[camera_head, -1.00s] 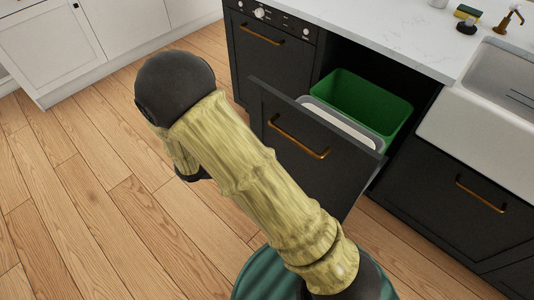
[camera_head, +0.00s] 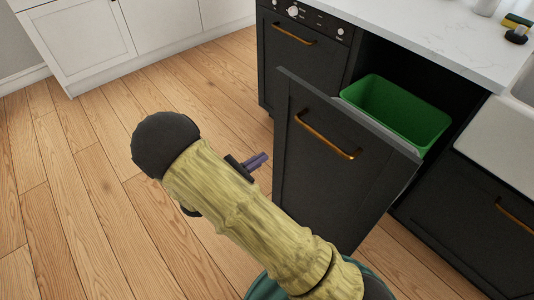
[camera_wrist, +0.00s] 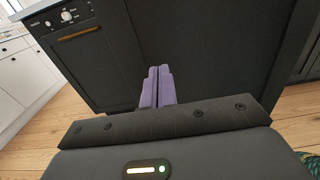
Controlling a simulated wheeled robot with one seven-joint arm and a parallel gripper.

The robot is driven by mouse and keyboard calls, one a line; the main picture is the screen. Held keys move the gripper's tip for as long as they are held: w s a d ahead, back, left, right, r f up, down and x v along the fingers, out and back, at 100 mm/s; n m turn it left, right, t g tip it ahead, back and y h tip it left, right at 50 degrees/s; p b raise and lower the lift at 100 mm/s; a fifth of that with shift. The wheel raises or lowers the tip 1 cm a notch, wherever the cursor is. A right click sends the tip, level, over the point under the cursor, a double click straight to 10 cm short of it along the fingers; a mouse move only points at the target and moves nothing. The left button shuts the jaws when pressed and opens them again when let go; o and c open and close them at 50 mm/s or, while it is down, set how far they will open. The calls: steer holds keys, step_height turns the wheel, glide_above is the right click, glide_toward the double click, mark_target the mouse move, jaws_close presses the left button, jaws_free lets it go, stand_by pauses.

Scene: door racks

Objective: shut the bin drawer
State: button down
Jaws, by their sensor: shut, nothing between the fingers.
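The bin drawer (camera_head: 325,175) stands pulled out from the cabinet, with a dark front and a brass bar handle (camera_head: 328,137). A green bin (camera_head: 400,112) sits behind its front, inside the drawer. My gripper (camera_head: 258,159) is to the left of the drawer front in the head view, partly hidden by my arm. In the wrist view my gripper (camera_wrist: 157,72) shows two purple fingers side by side, shut and empty. They point at a dark panel (camera_wrist: 205,45) that fills the middle; whether they touch it cannot be told.
An oven-like unit with knobs (camera_head: 303,55) is left of the drawer, under a white countertop (camera_head: 440,35). A sink (camera_head: 500,130) and a dark cabinet (camera_head: 470,215) are on the right. Wooden floor (camera_head: 80,215) is free on the left.

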mark_target(298, 134)
steer(key=b+x, duration=0.2)
steer(key=x, duration=1)
steer(key=shift+w+d, duration=0.15)
steer(key=shift+d, duration=0.15)
steer(key=shift+w, duration=0.1)
